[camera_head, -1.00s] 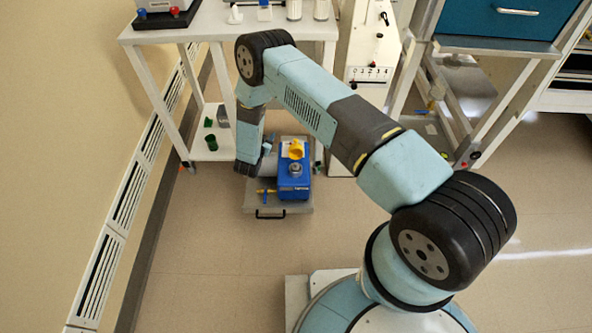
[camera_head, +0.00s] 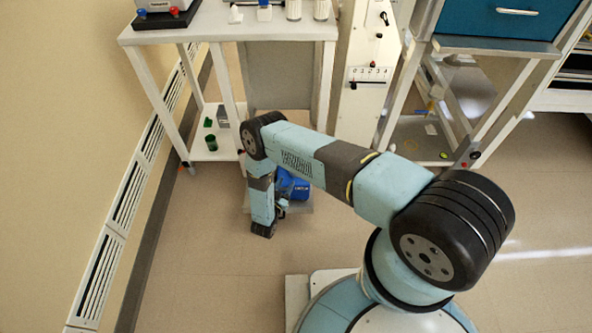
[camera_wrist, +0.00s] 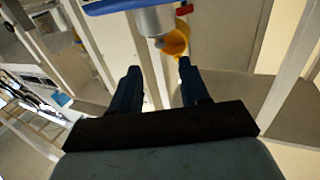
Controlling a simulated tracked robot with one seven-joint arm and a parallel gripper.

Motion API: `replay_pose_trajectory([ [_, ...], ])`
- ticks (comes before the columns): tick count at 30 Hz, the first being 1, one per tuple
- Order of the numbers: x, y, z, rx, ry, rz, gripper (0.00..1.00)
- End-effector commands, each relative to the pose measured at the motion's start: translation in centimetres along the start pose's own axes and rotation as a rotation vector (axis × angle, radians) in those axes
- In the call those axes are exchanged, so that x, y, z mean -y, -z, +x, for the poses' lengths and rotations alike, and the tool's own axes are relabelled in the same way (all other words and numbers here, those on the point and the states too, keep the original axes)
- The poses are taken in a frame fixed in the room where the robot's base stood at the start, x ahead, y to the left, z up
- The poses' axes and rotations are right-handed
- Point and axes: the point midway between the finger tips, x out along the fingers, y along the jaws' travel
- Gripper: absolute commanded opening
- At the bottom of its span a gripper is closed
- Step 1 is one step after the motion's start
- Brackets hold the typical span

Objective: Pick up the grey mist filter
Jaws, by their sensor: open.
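The grey mist filter (camera_wrist: 153,22), which I take to be the grey cylinder, shows at the top of the wrist view against a blue pump body (camera_wrist: 105,6). A yellow curved part (camera_wrist: 178,42) sits beside it. My gripper (camera_wrist: 158,66) is open, with its two dark fingers apart and nothing between them. The filter appears beyond the fingertips, and I see no contact. In the head view, my arm covers much of the blue pump (camera_head: 297,187) and hides the filter. My gripper (camera_head: 281,209) is small there, low by the pump.
A white panel with a numbered scale (camera_head: 369,76) is to the right. Open floor lies in front.

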Motion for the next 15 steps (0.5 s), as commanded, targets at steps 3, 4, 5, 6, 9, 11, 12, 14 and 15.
replay_pose_trajectory([
  [3,-0.1,0.1,2.2,-0.001,-0.003,0.001,0.46],
  [4,-0.1,0.1,2.7,-0.001,-0.002,0.001,0.46],
  [5,0.0,0.1,3.2,-0.001,-0.002,0.002,0.46],
  [6,-0.1,0.1,4.0,-0.002,-0.003,0.002,0.46],
  [9,0.0,0.1,5.5,-0.001,-0.002,0.001,0.46],
  [11,0.0,0.1,6.0,-0.001,-0.001,0.0,0.46],
  [12,0.0,0.1,6.3,-0.001,-0.001,0.0,0.46],
  [14,0.0,0.1,6.5,0.0,-0.001,0.0,0.46],
  [15,0.0,0.1,6.7,0.0,-0.001,0.0,0.46],
])
